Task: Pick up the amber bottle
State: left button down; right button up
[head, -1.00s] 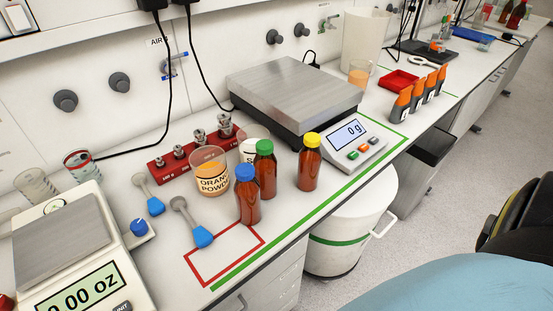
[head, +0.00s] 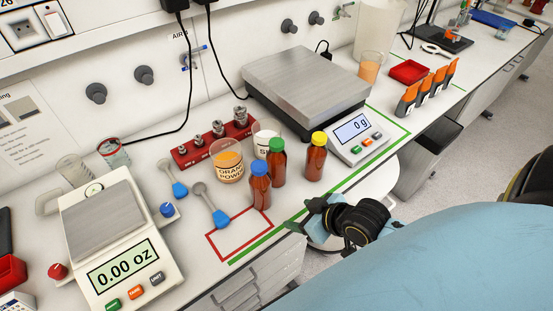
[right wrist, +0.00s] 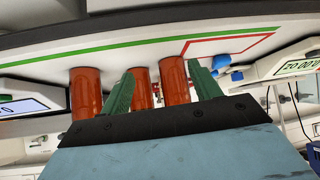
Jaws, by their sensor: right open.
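Three amber bottles stand upright on the bench in the head view: one with a blue cap (head: 260,188), one with a green cap (head: 277,164) and one with a yellow cap (head: 315,160). My right gripper (head: 306,214) is at the bench's front edge, in front of the bottles and apart from them. In the right wrist view its green fingers (right wrist: 160,72) are spread and empty. There the picture is inverted, with bottles beyond the fingers: yellow-capped (right wrist: 85,92), green-capped (right wrist: 141,90) and blue-capped (right wrist: 174,80). Their caps are hidden or unclear there. My left gripper is out of view.
A large scale (head: 305,82) is behind right, a smaller scale (head: 105,222) left. A red-outlined square (head: 238,232) is empty.

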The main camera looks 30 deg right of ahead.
aim_at(285, 161)
jog(key=w+d+r+t+y, duration=0.1)
jog(key=w+d+r+t, duration=0.4)
jog(key=w+d+r, duration=0.15)
jog(key=x, duration=0.5)
jog(key=a+x, duration=0.1)
jog(key=x, duration=0.2)
jog(key=shift+r, duration=0.1)
jog(key=shift+x, duration=2.2)
jog(key=shift+s+a, duration=0.1)
jog(key=shift+a, duration=0.05)
jog(key=c, duration=0.9)
